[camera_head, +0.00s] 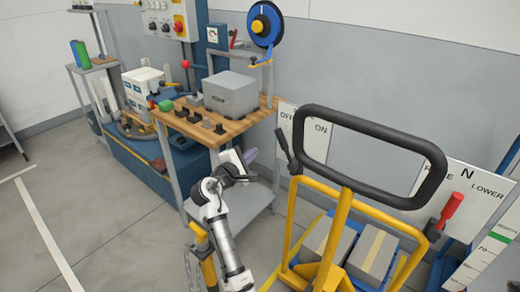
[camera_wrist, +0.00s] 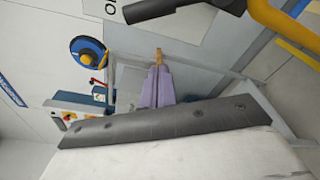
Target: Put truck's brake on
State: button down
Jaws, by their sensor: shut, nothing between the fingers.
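The truck is yellow with a black loop handle (camera_head: 372,122), at the right of the head view. A short black brake lever (camera_head: 286,150) stands at the left of its frame, in front of a white OFF/ON sign (camera_head: 314,136). It leans up and left, toward the OFF side. My gripper (camera_head: 251,156) is left of the lever, apart from it. Its pale purple fingers (camera_wrist: 157,86) are together and empty in the wrist view. A dark bar (camera_wrist: 160,8) crosses the top there; I cannot tell if it is the lever.
A red-gripped lever (camera_head: 450,212) stands by a second sign marked N and LOWER. Boxes (camera_head: 374,252) sit on the truck. Behind my gripper is a wooden bench (camera_head: 232,127) with a grey box. A yellow truck bar (camera_wrist: 287,30) shows at the wrist view's upper right.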

aim_at(285, 148)
jog(key=w+d+r+p, duration=0.1)
jog(key=w+d+p, duration=0.3)
jog(key=w+d, duration=0.1)
jog(key=shift+d+r, duration=0.2)
jog(key=shift+d, duration=0.55)
